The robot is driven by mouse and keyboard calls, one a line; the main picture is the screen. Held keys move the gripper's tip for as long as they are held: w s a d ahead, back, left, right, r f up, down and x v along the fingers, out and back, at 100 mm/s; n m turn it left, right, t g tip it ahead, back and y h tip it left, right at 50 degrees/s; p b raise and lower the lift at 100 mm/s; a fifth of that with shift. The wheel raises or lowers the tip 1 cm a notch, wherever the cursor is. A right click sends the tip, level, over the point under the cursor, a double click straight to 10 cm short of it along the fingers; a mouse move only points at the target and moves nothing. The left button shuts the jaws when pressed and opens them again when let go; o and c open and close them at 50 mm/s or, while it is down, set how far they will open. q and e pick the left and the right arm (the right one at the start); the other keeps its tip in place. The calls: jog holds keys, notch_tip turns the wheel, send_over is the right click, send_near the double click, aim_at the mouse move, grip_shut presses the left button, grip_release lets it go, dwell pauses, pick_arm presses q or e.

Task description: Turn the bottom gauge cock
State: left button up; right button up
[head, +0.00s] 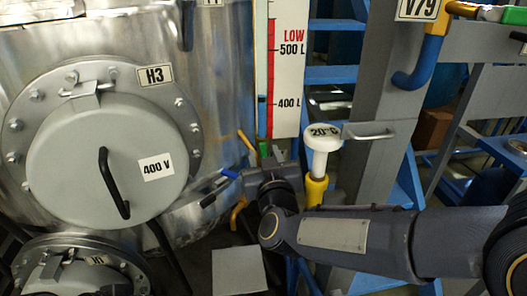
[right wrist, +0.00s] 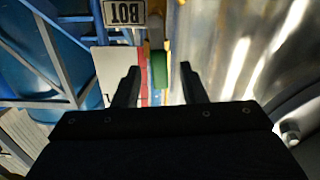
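The gauge (head: 287,60) is a white board with red marks, with a thin sight tube on its left side. At its foot is a green fitting (head: 263,148), the likely bottom cock, with a yellow lever-like piece (head: 245,141) just left of it. My right gripper (head: 264,163) is just below this fitting, partly hidden by its own wrist. In the right wrist view, its two fingers are apart, and the green fitting (right wrist: 159,70) shows in line with the gap. Contact cannot be told. My left gripper is not in view.
A shiny tank with a round grey hatch (head: 105,165) stands at left. A blue handle (head: 229,174) is close left of my right gripper. A white-topped "20°C" thermometer (head: 322,137) stands close right, above my forearm. Grey posts and blue stairs are behind.

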jog(key=s, duration=0.3)
jog(key=s+d, duration=0.1)
jog(key=s, duration=0.1)
jog(key=shift+s, duration=0.4)
jog(key=shift+d, duration=0.1)
